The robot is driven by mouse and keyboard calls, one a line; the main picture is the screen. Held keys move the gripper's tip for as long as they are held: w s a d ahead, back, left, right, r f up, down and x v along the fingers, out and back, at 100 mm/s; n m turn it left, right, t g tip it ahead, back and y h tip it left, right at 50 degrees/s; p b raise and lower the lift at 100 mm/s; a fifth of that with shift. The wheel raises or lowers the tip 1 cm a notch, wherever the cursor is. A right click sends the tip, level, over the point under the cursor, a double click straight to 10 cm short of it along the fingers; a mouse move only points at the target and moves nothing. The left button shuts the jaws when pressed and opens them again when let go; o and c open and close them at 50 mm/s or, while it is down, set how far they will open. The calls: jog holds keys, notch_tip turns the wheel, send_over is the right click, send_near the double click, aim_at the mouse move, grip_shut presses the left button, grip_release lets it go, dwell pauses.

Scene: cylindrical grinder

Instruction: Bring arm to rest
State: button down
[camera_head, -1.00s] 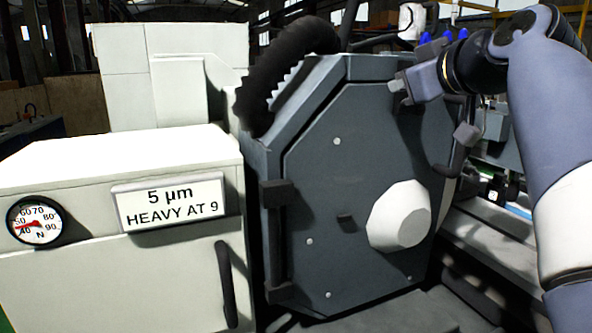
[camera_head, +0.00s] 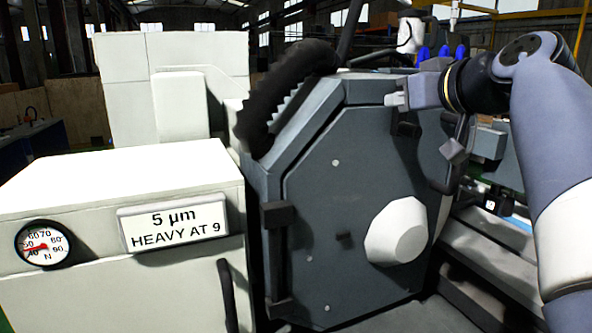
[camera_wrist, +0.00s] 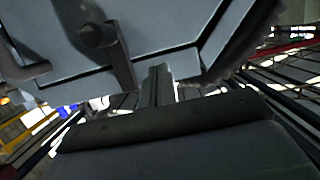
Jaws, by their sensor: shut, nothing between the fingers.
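My gripper (camera_head: 397,100) is in the upper right of the head view, at the end of my bent grey arm, pointing left. It is shut and holds nothing. It is in front of the upper part of the grinder's dark grey octagonal housing (camera_head: 330,220); whether it touches the housing cannot be told. In the wrist view my gripper's fingers (camera_wrist: 158,86) show closed together at the middle, with the grey housing (camera_wrist: 180,25) above them.
A white cabinet (camera_head: 90,200) with a gauge (camera_head: 43,245) and a sign (camera_head: 173,222) stands at the left. A black ribbed hose (camera_head: 280,95) runs beside the housing. A white knob (camera_head: 397,231) juts from its front. A handle-like lever (camera_head: 455,150) is below my wrist.

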jog(key=s+d+n+t+h+b, duration=0.2)
jog(key=s+n+h+b, duration=0.1)
jog(key=s+n+b, duration=0.6)
jog(key=a+f+x, duration=0.1)
jog(key=x, duration=0.7)
jog(key=r+m+y+p, duration=0.1)
jog(key=m+p, duration=0.3)
jog(key=p, duration=0.2)
jog(key=w+r+m+g+y+p, duration=0.1)
jog(key=r+m+y+p, duration=0.1)
jog(key=m+p, duration=0.3)
jog(key=d+r+m+g+y+p, duration=0.1)
jog(key=r+m+y+p, duration=0.1)
jog(key=m+p, duration=0.3)
jog(key=shift+w+r+p, duration=0.25)
jog(key=shift+p, duration=0.9)
